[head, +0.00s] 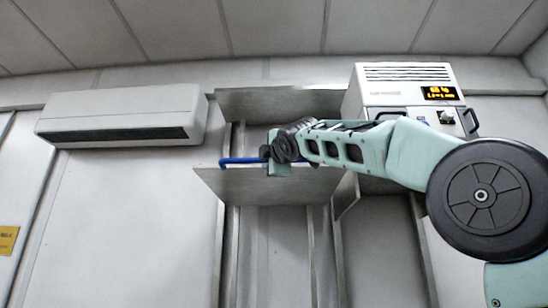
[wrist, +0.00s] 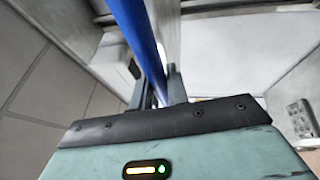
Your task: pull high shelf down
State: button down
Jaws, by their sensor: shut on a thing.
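The high shelf (head: 212,182) is a grey panel unit on the wall, with an upper board (head: 250,100) above it. A blue bar handle (head: 238,161) runs along the shelf's front edge. My gripper (head: 265,153) is at the bar's right part in the head view, and my arm hides what lies behind it. In the wrist view the blue bar (wrist: 138,38) runs down between the dark fingers of my gripper (wrist: 160,88), which are shut on it. The fingertips' exact contact is partly hidden.
A white air conditioner (head: 120,117) hangs on the wall at left. A white box with an orange display (head: 440,93) stands right of the shelf, close behind my arm. The wall below the air conditioner is clear. A yellow sign (head: 8,240) is at far left.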

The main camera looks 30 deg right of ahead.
notch_tip(320, 180, down, 49)
jog(key=b, duration=4.4)
jog(key=shift+f, duration=0.15)
jog(key=shift+w+f, duration=0.1)
jog(key=c, duration=1.4)
grip_release()
jog(key=shift+o, duration=0.2)
jog(key=shift+r, duration=0.2)
jog(key=b+v, duration=0.9)
jog(key=v, duration=0.8)
jog(key=shift+s, duration=0.3)
